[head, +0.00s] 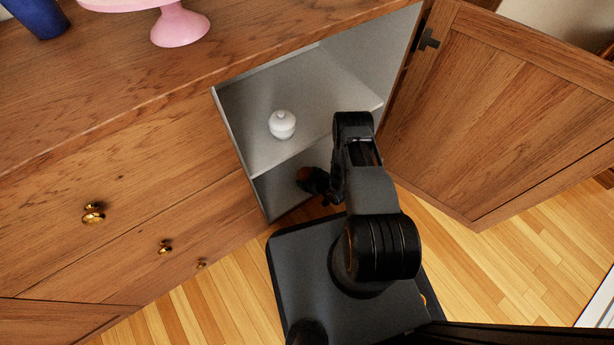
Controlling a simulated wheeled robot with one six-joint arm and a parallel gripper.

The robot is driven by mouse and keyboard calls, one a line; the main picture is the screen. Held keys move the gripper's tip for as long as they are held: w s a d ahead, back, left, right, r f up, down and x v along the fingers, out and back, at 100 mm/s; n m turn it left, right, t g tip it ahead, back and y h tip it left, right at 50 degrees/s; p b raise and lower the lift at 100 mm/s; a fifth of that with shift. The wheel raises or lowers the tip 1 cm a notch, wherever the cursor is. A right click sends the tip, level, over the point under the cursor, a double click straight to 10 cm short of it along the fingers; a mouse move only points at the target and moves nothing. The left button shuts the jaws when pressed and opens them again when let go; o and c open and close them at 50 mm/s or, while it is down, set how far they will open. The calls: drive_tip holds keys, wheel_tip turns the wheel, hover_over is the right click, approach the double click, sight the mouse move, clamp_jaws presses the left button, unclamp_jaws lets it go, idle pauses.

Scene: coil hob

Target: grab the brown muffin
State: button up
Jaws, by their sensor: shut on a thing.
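My gripper (318,184) is inside the open cabinet, at the lower compartment below the grey shelf. It is dark and partly hidden by my own arm. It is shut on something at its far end. A small dark brown patch there (304,174) fits the brown muffin, but it is in shadow and its shape is hard to make out. No other muffin shows in view.
A white lidded jar (282,125) stands on the grey shelf (310,90) above my gripper. The open cabinet door (500,110) is to the right. A pink stand (180,25) and a blue vase (36,17) are on the wooden top. Wooden floor lies in front.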

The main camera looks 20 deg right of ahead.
drive_tip(key=shift+c, duration=1)
drive_tip(key=shift+r, duration=0.15)
